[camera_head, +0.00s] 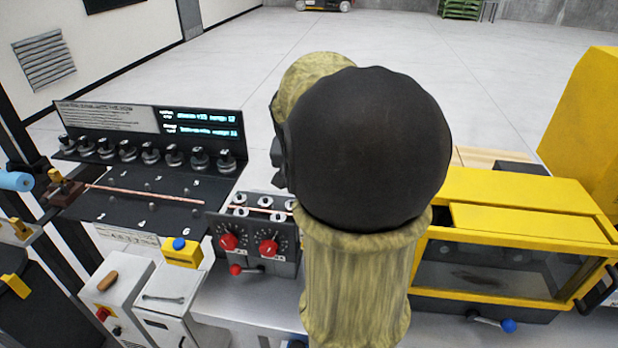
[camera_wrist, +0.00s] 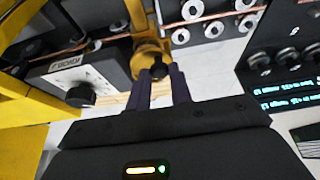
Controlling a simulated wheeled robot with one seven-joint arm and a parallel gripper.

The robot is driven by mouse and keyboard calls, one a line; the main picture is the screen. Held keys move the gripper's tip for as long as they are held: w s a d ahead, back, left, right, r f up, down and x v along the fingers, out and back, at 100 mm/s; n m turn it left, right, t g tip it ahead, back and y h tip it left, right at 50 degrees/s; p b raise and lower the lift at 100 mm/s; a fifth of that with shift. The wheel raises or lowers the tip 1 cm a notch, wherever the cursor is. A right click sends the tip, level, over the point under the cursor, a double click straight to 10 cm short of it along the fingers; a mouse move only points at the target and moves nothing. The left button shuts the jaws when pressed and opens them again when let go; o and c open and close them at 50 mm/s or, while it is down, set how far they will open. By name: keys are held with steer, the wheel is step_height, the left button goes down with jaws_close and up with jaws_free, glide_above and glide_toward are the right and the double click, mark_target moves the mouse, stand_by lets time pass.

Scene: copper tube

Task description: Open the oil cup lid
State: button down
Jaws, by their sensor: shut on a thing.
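The oil cup (camera_wrist: 146,51) is a brass-yellow round body in the upper middle of the wrist view. A small black knob (camera_wrist: 159,67), which looks like part of its lid, sits at the cup's near side. I cannot tell from this angle whether the lid is raised. In the head view my own arm hides the cup and the gripper.
A yellow-framed machine (camera_head: 520,245) with a window stands at the right. A white cabinet (camera_head: 166,297) bears a wrench.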

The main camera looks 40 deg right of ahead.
steer(key=shift+w+a+m+g+h+b, duration=0.25)
steer(key=shift+w+m+g+b, duration=0.2)
steer(key=shift+m, duration=0.7)
steer(key=shift+w+a+m+g+h+b, duration=0.15)
steer(key=shift+w+a+m+g+b, duration=0.35)
steer(key=shift+m, duration=0.7)
steer(key=shift+w+a+m+g+h+b, duration=0.2)
steer(key=shift+m+b, duration=0.4)
steer(key=shift+m, duration=0.55)
steer(key=c, duration=1.3)
jaws_free()
steer(key=shift+r, duration=0.15)
steer(key=b+v, duration=0.1)
steer(key=v, duration=1.6)
steer(key=shift+r, duration=0.15)
